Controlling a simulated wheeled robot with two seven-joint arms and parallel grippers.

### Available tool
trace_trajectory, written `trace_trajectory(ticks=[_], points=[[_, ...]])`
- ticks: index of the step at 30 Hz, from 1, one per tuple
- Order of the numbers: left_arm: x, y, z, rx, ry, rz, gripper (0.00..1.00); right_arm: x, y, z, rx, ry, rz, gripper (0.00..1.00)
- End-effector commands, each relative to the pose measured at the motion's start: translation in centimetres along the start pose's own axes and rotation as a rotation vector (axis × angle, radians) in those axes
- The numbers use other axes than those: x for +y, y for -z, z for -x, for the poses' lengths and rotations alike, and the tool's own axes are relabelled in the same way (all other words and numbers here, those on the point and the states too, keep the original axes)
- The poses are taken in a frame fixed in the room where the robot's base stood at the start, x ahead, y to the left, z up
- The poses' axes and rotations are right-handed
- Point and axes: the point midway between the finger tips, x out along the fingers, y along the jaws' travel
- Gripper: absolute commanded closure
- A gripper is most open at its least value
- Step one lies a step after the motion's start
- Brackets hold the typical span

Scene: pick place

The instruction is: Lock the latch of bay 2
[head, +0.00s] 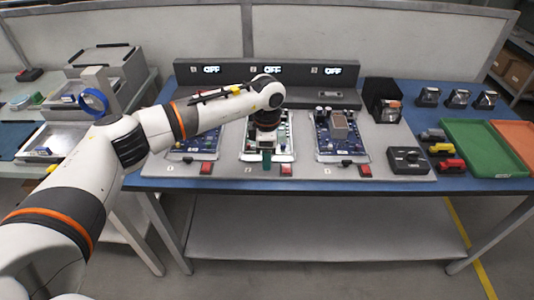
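Bay 2 is the middle bay, with its board (284,151) in a pale frame. My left gripper (267,165) points down over the front edge of bay 2, at the place where the other bays have a small dark latch. The bay 2 latch is hidden or too small to make out there, so I cannot tell its position or whether the gripper touches it. The finger opening is too small to judge. A red button (286,170) sits just right of the gripper. The display (272,70) above bay 2 reads OFF. My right gripper is not in view.
Bay 1's board (188,151) and bay 3's board (325,146) flank bay 2; bay 3 has a dark latch (347,162). To the right are a black knob box (407,160), small coloured parts, a green tray (485,145) and an orange tray (519,140).

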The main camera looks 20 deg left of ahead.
Motion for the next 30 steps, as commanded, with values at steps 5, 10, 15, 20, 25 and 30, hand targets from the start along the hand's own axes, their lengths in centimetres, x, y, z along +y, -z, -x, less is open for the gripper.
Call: trace_trajectory(ticks=[5,10,15,20,25,30], points=[[0.0,0.0,0.0,0.0,-0.001,0.001,0.51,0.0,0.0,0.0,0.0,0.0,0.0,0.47],[0.0,0.0,1.0,0.001,0.0,0.001,0.51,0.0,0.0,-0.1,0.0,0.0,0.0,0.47],[-0.1,0.0,4.2,0.002,0.004,0.001,0.51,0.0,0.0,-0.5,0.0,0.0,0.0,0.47],[-0.1,0.0,7.7,0.002,0.003,0.001,0.51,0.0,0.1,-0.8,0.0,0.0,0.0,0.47],[0.0,0.0,10.5,0.001,0.001,0.001,0.51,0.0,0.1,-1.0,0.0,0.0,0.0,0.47],[0.0,0.0,11.8,-0.001,0.0,0.001,0.51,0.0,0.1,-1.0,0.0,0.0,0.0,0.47]])
